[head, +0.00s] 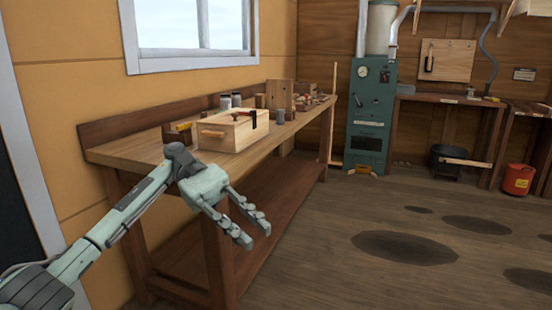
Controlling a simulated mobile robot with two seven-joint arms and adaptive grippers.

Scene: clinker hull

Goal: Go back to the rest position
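My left gripper (250,226) hangs in front of the near end of the workbench (137,151), with my arm coming in from the lower left. Its two fingers are spread apart and nothing is between them. It is clear of the things on the bench top. My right gripper is not in view.
On the bench stand a pale wooden box (230,135) with a dark-and-red tool on its lid, and grey cans (225,102). A green cabinet (370,115) stands at the back. A red bucket (517,180) and a black pot (448,160) are at right. The floor between is open, with dark patches.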

